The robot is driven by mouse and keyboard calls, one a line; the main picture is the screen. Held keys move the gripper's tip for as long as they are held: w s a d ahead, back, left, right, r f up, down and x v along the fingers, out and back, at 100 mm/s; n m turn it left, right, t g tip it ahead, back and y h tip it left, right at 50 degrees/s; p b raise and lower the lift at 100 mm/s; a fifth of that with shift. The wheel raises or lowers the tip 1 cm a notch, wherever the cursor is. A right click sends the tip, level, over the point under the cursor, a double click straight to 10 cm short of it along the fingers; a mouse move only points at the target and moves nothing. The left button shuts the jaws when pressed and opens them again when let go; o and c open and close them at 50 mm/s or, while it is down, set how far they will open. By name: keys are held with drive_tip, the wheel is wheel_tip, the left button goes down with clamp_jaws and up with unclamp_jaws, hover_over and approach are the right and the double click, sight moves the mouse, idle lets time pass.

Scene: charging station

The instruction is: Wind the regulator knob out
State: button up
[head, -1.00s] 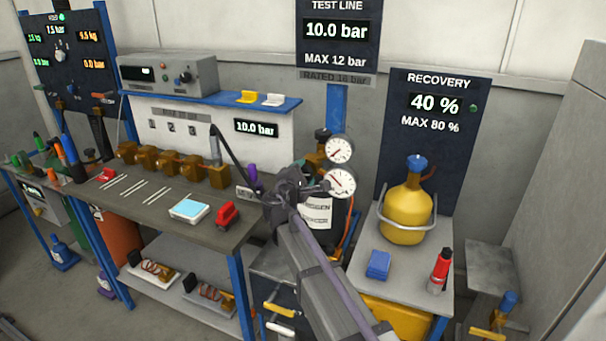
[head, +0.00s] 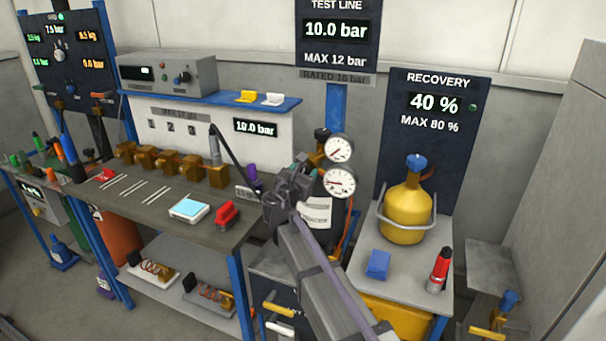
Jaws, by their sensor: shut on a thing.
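The regulator with its two round white gauges, the upper gauge (head: 338,149) and the lower gauge (head: 339,181), sits at the top of a dark cylinder (head: 341,222) with a white label. My gripper (head: 303,174) is at the regulator, just left of the lower gauge. It is shut on the regulator knob, which the gripper itself hides. The test line board (head: 338,58) above reads 10.0 bar, with MAX 12 bar below. A second display (head: 256,127) on the bench's back panel also reads 10.0 bar.
A workbench (head: 130,215) on the left holds brass blocks, a blue-topped scale (head: 188,210) and a red tool (head: 228,214). On the right, a grey stand (head: 405,262) carries a yellow recovery cylinder (head: 405,217), a blue block (head: 378,264) and a red bottle (head: 440,269).

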drive_tip(key=shift+n, duration=2.3)
drive_tip(key=o, duration=0.9)
drive_tip(key=v, duration=1.1)
drive_tip(key=shift+r, duration=0.1)
drive_tip(key=shift+w, duration=0.1)
